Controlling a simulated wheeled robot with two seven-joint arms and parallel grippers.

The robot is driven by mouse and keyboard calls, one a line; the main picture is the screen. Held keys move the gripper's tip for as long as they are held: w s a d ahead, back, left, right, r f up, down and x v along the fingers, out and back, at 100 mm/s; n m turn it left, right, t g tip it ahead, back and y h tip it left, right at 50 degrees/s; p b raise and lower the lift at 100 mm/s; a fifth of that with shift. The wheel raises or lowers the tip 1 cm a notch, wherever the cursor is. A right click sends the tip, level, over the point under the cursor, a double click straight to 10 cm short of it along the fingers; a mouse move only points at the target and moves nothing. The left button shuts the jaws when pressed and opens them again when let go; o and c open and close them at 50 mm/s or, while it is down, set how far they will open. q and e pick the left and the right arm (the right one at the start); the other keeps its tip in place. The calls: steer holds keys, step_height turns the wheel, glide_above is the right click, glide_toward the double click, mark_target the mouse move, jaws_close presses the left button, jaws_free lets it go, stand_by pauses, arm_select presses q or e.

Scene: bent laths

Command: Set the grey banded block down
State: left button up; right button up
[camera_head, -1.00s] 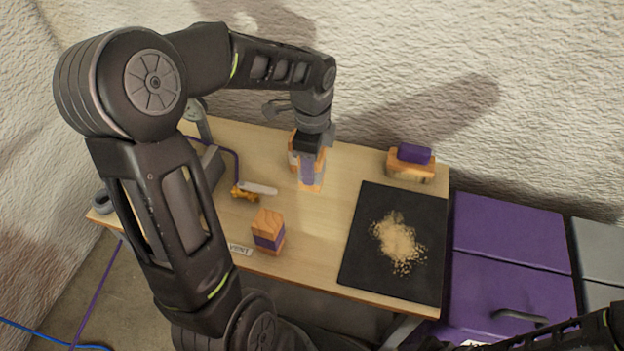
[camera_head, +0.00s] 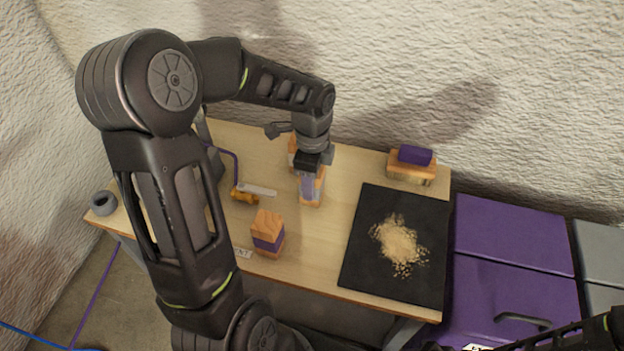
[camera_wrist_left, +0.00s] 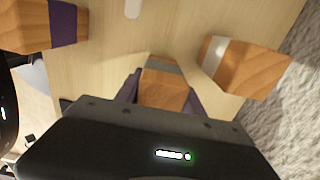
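The grey banded block (camera_head: 313,192) is orange wood with a grey band. In the left wrist view the block (camera_wrist_left: 163,90) sits between the two purple-sided fingers. My left gripper (camera_head: 308,182) points down and is shut on it over the middle of the table. I cannot tell whether its underside touches the tabletop. My right gripper is not in view; only a dark part of my right arm shows at the lower right.
A pale-banded wooden block (camera_wrist_left: 245,66) stands close beside the held one. A purple-banded block (camera_head: 268,234) stands nearer the front edge. A black mat (camera_head: 365,245) with sawdust (camera_head: 398,240) lies right. A wood-and-purple piece (camera_head: 413,164) stands behind it. An orange-handled tool (camera_head: 245,195) lies left.

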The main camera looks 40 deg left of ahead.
arm_select(q)
steer(key=o, duration=0.4)
steer(key=shift+o, duration=0.2)
step_height(320, 180, up, 12)
steer(key=shift+r+p, duration=0.15)
steer(key=shift+p, duration=0.95)
